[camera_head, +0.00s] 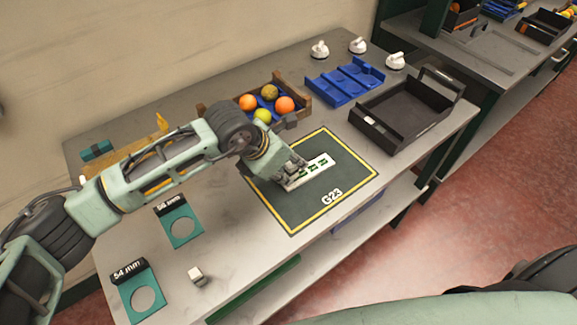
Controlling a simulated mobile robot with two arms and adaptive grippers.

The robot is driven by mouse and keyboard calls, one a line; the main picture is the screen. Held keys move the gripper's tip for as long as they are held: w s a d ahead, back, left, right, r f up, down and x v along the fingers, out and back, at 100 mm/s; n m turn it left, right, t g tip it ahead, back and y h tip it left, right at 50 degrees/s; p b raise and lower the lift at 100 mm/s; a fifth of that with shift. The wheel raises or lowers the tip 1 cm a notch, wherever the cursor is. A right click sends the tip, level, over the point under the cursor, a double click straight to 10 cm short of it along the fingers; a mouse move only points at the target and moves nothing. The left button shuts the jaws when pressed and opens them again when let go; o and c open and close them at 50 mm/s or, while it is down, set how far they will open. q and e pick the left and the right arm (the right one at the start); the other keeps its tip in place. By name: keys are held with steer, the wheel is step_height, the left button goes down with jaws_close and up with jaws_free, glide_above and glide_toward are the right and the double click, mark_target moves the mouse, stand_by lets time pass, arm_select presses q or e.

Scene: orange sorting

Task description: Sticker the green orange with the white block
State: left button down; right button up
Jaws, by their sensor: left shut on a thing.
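My left gripper (291,174) is low over the dark green G23 mat (292,208), shut on the left end of a white strip with green marks (318,165). The fingers hide that end, and I cannot tell whether the strip touches the mat. A yellow-green orange (262,116) sits at the front of a wooden crate (301,100) with two orange ones (247,102) and a brownish-yellow one (269,92). My right gripper is not in view.
A blue tray (345,83) and a black bin (405,112) stand right of the crate. Several white knobbed pieces (358,46) line the back edge. Teal ring gauges, marked 54 mm (126,298) and 56 mm (168,230), lie at the left. Bare table surrounds the block.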

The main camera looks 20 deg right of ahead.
arm_select(q)
steer(key=shift+r+p, duration=0.75)
steer(key=shift+r, duration=2.25)
